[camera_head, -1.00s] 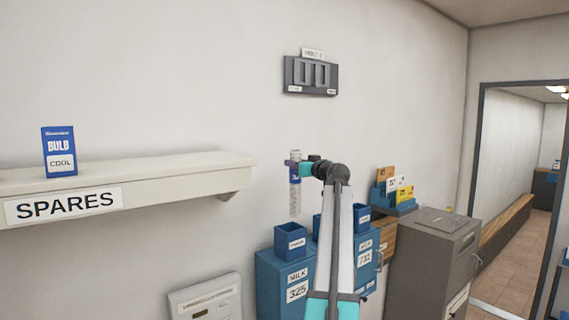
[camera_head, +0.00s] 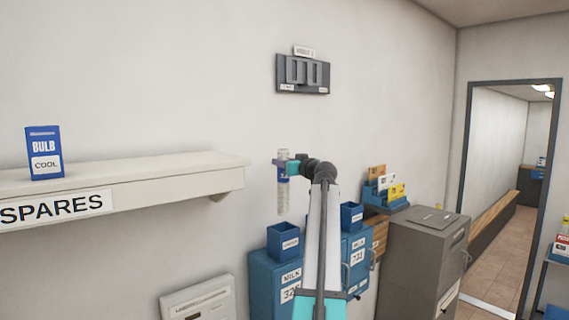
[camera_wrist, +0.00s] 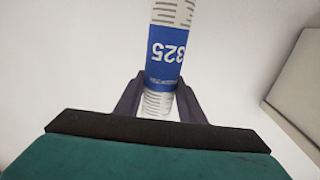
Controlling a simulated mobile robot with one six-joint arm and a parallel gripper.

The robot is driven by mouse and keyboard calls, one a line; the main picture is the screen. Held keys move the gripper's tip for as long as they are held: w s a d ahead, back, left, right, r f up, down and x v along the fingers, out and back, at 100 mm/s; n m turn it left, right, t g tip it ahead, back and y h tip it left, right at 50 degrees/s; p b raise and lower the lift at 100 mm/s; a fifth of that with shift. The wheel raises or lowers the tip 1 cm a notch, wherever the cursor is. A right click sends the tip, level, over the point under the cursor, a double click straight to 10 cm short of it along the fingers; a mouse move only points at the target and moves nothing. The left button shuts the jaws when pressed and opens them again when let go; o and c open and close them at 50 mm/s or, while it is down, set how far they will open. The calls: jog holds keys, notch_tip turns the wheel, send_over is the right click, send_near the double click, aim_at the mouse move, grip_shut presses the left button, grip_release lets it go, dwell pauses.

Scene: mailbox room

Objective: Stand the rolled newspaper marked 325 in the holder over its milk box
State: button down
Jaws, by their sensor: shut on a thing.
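The rolled newspaper (camera_head: 283,195) is a white printed roll with a blue band; the band reads 325 in the wrist view (camera_wrist: 166,52). My gripper (camera_head: 282,163) is shut around it and holds it upright in the air. It hangs above the blue holder (camera_head: 284,241), an open-topped box on the blue milk box (camera_head: 276,284). That box carries a MILK label and a number partly hidden by my arm, with 32 showing. The roll's lower end is above the holder's rim and apart from it.
Another blue milk box (camera_head: 357,258) with its own holder (camera_head: 352,215) stands to the right, partly behind my arm. A SPARES shelf (camera_head: 120,175) with a bulb box (camera_head: 44,153) is at left. A grey cabinet (camera_head: 424,255) and a doorway are at right.

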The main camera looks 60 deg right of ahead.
jog(key=shift+f, duration=0.15)
send_over(286, 198)
jog(key=x, duration=0.2)
jog(key=shift+f, duration=2.05)
jog(key=shift+f+b, duration=0.7)
jog(key=shift+f, duration=0.65)
notch_tip(286, 198, down, 3)
jog(key=b, duration=0.4)
jog(key=shift+d, duration=0.1)
jog(key=shift+p, duration=0.3)
jog(key=shift+f+p, duration=0.95)
jog(key=shift+f, duration=0.9)
